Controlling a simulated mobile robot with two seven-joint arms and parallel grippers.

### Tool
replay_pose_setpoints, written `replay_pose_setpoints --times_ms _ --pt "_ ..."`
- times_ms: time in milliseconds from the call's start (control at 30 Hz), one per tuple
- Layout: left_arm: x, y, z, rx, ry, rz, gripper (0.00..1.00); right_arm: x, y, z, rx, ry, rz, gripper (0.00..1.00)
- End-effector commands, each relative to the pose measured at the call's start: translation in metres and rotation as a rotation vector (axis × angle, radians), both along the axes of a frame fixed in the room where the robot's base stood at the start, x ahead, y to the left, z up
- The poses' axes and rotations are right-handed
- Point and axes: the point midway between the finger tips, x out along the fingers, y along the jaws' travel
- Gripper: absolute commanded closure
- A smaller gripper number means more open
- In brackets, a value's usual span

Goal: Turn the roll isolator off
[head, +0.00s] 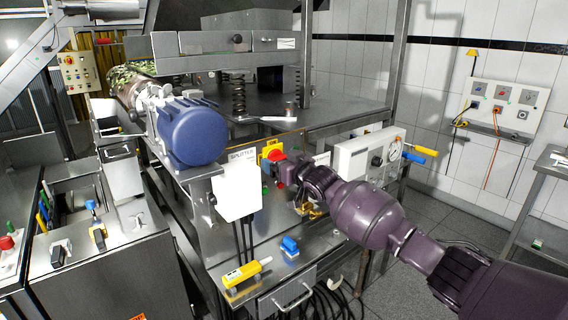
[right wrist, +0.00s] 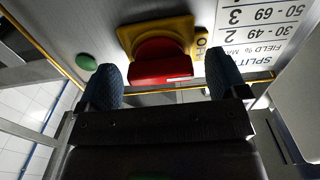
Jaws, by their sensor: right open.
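The roll isolator is a red rotary knob on a yellow plate, on the upright panel right of the white SPLITTER box; its red knob (head: 274,155) shows partly in the head view. My right gripper (head: 285,170) is right in front of it and hides part of it. In the right wrist view the red knob (right wrist: 160,62) sits between the two blue fingers of my open right gripper (right wrist: 163,80), with gaps visible on both sides. I cannot tell if a finger touches it. My left gripper is not in view.
A green button (right wrist: 86,62) is left of the knob in the right wrist view, close to the left finger. The white SPLITTER box (head: 238,187) stands left of my gripper. A yellow handheld device (head: 246,272) and a blue object (head: 289,246) lie on the steel surface below.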

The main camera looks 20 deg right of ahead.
Motion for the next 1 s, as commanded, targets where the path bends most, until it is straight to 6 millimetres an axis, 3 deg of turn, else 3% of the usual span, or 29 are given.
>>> replay_pose_setpoints --times_ms 267,800,1000 --pt "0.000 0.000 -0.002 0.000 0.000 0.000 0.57 -0.019 -0.007 -0.002 0.001 0.001 0.000 0.08" --pt "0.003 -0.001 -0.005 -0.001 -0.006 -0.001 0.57 -0.089 -0.033 -0.001 -0.001 0.002 -0.001 0.08" --pt "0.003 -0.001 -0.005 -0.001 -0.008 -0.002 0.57 -0.100 -0.036 -0.001 0.000 0.000 0.000 0.08"
